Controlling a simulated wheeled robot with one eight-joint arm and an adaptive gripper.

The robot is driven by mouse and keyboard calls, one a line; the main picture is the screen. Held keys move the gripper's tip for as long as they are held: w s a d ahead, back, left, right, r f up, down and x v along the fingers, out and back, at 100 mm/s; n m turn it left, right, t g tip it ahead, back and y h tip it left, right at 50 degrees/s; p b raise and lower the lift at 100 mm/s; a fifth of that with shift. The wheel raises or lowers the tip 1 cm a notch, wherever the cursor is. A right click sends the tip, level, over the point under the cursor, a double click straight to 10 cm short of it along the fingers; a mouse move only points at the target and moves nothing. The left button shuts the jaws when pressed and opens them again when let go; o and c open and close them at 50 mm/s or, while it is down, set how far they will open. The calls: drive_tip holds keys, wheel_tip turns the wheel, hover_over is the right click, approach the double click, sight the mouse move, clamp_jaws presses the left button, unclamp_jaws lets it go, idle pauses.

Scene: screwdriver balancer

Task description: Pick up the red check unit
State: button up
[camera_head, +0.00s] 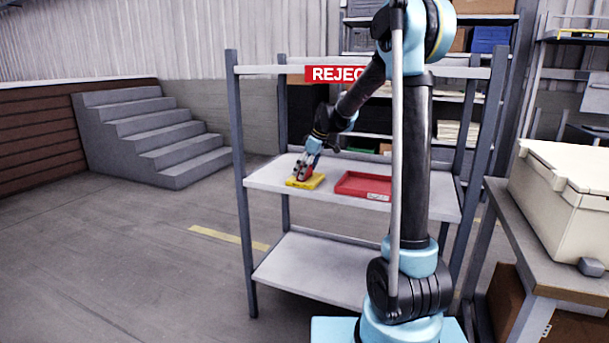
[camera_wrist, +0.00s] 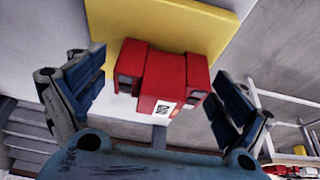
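The red check unit (camera_wrist: 165,78) is a blocky red piece with dark grey ends and a small white label. In the wrist view it sits on or just over a yellow pad (camera_wrist: 190,25), between the two blue-padded fingers of my gripper (camera_wrist: 158,100). The fingers are spread, with a visible gap to the red unit on both sides. In the head view my gripper (camera_head: 305,168) is low over the yellow pad (camera_head: 306,181) on the shelf, and it mostly hides the red unit there.
A red tray (camera_head: 364,186) lies on the same grey shelf (camera_head: 265,178), right of the yellow pad. Grey uprights and a "REJECT" sign (camera_head: 335,73), partly hidden by my arm, frame the shelf. A bench with a cream case (camera_head: 565,195) stands at right. Floor at left is clear.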

drive_tip(key=c, duration=0.9)
drive_tip(key=shift+r, duration=0.5)
drive_tip(key=v, duration=0.2)
drive_tip(key=shift+d+r, duration=0.2)
drive_tip(key=shift+r, duration=0.15)
drive_tip(key=s+d, duration=0.2)
drive_tip(key=d, duration=0.3)
drive_tip(key=s+d, duration=0.2)
drive_tip(key=d, duration=0.3)
drive_tip(key=s+d, duration=0.1)
drive_tip(key=d, duration=0.5)
drive_tip(key=shift+s, duration=0.4)
drive_tip(key=shift+s+a, duration=0.1)
